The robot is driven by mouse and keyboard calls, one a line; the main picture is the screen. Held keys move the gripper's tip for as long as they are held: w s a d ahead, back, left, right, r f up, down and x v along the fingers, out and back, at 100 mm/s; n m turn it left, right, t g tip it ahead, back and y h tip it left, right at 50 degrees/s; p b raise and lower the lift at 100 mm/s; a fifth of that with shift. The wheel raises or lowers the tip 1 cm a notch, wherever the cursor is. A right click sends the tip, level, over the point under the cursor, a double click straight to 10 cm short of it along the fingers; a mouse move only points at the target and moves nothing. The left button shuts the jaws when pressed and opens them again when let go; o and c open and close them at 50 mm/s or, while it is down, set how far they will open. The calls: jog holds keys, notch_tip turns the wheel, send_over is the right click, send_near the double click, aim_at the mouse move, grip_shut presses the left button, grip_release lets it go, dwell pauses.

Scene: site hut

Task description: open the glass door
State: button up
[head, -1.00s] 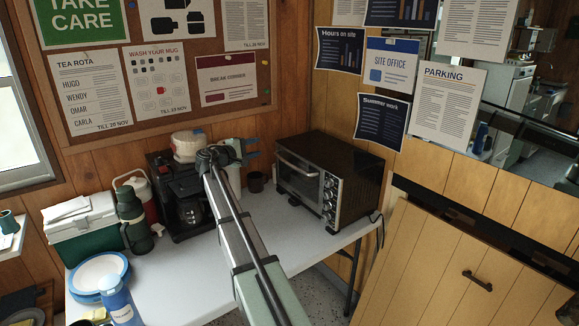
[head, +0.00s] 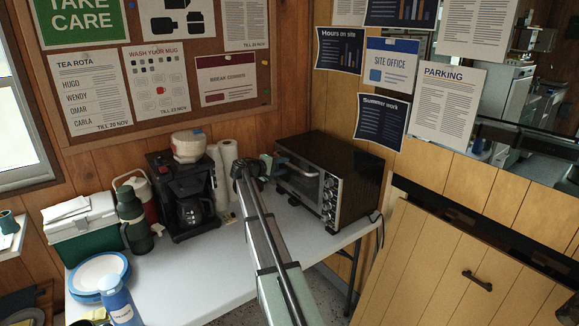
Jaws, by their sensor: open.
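The glass door (head: 298,183) is the front of a black and silver toaster oven (head: 345,165) at the back right of the white table. It looks shut, and its bar handle (head: 298,163) runs along the top edge. My gripper (head: 268,161) is at the left end of the oven front, close to the handle's left end. My own arm partly covers it, and I cannot tell whether it touches the handle. The jaws are open, and nothing shows between them.
Left of my arm stand paper rolls (head: 227,165) and a coffee maker (head: 185,190) with a glass jug. A green flask (head: 132,220), cool box (head: 85,228) and plates (head: 98,272) are further left.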

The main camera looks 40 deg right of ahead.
aim_at(289, 163)
jog(key=shift+x, duration=2.3)
grip_shut()
